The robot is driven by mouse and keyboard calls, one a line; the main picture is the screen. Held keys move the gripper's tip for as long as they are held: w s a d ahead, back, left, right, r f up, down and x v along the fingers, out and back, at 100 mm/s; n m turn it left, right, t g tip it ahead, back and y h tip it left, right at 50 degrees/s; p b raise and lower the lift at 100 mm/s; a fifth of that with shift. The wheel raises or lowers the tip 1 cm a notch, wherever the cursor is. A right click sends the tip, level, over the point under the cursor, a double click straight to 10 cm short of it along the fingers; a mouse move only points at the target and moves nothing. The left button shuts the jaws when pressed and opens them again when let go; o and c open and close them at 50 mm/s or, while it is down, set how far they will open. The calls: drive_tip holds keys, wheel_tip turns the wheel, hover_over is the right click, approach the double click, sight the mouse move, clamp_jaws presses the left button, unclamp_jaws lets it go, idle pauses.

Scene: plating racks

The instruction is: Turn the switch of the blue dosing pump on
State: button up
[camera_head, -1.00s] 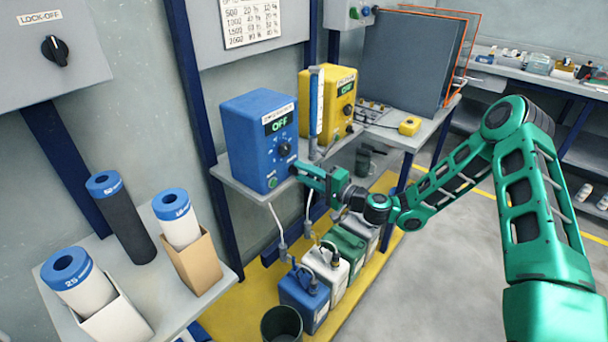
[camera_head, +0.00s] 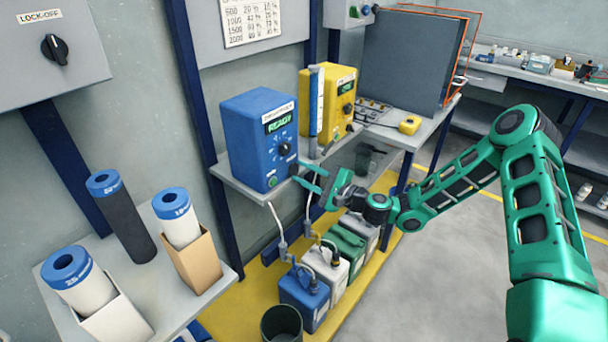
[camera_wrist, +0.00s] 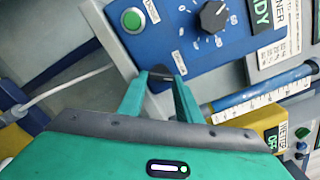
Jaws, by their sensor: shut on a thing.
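The blue dosing pump (camera_head: 245,150) stands on a wall shelf, and its green display (camera_head: 279,121) reads READY. Its black switch (camera_head: 294,169) is low on the right of the front face. In the wrist view the switch (camera_wrist: 160,80) shows between my fingertips, partly hidden by them. My gripper (camera_head: 297,172) is at the switch, shut on it, with its two fingers one on each side. The wrist view shows my gripper (camera_wrist: 161,80) against the blue front panel (camera_wrist: 195,50), beside a green button (camera_wrist: 132,18) and a black dial (camera_wrist: 214,14).
Hoses run down to several canisters (camera_head: 304,295) on the yellow floor platform. Blue-capped cylinders (camera_head: 75,280) stand at the left.

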drive_tip(key=shift+d+f, duration=0.2)
drive_tip(key=shift+f, duration=0.1)
drive_tip(key=o, duration=1)
drive_tip(key=shift+o, duration=0.2)
drive_tip(key=shift+r, duration=0.15)
drive_tip(key=v, duration=1)
drive_tip(key=shift+s+d, duration=0.2)
drive_tip(key=shift+d, duration=0.05)
drive_tip(key=shift+s, duration=0.1)
